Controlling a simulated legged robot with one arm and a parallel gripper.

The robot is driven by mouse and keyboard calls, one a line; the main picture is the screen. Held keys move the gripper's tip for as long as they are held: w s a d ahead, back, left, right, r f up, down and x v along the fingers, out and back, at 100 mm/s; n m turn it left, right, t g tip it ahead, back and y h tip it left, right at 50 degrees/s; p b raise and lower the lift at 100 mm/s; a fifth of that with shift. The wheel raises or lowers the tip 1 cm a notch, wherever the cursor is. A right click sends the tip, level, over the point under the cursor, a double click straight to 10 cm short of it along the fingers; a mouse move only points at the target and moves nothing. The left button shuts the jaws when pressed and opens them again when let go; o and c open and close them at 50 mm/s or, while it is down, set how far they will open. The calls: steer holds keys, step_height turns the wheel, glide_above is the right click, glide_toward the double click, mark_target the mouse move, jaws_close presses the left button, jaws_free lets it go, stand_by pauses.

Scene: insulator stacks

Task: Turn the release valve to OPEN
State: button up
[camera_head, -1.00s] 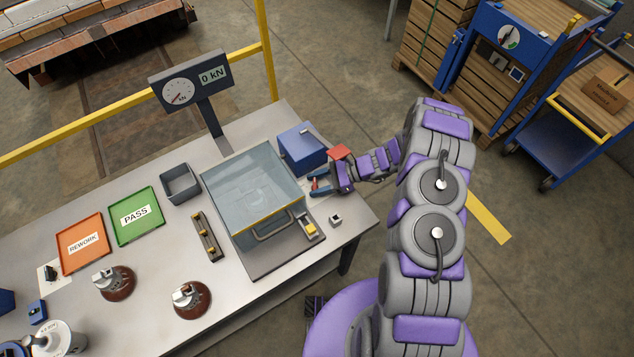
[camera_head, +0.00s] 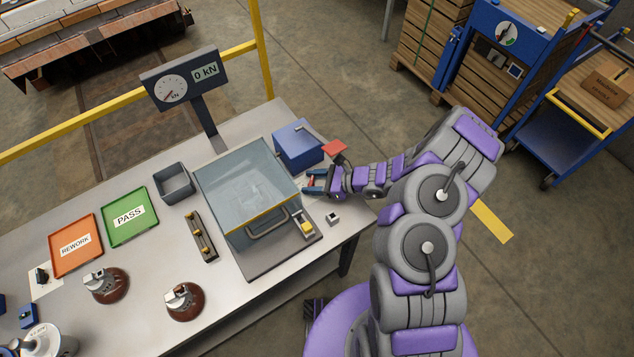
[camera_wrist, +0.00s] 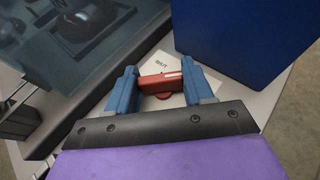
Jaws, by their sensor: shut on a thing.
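The release valve's red handle (camera_wrist: 160,84) lies between my gripper's two blue fingers in the wrist view, with the jaws closed on it. It runs crosswise from finger to finger over a white label plate (camera_wrist: 158,62), whose small dark lettering seems to read SHUT. In the head view my gripper (camera_head: 314,183) is at the right end of the bench, beside the blue box (camera_head: 297,146) and the clear-covered press chamber (camera_head: 248,190). The handle is mostly hidden by the fingers there. Any OPEN mark is not readable.
A red-ended lever (camera_head: 333,148) sticks out from the blue box close above my wrist. A small switch block (camera_head: 333,218) sits in front of my gripper. Green PASS (camera_head: 130,230) and orange REWORK (camera_head: 90,262) trays lie left.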

steer(key=shift+a+r, duration=0.25)
steer(key=o, duration=1)
steer(key=shift+w+a, duration=0.1)
steer(key=shift+o, duration=0.2)
steer(key=shift+s+a+f, duration=0.15)
steer(key=shift+s+a, duration=0.05)
steer(key=shift+a, duration=0.25)
steer(key=shift+w+d+f, duration=0.15)
steer(key=shift+w+d, duration=0.05)
steer(key=shift+d, duration=0.1)
steer(key=shift+d, duration=0.15)
steer(key=shift+d, duration=0.2)
steer(key=p+v, duration=0.3)
steer(key=v, duration=1.4)
steer(key=shift+p, duration=0.3)
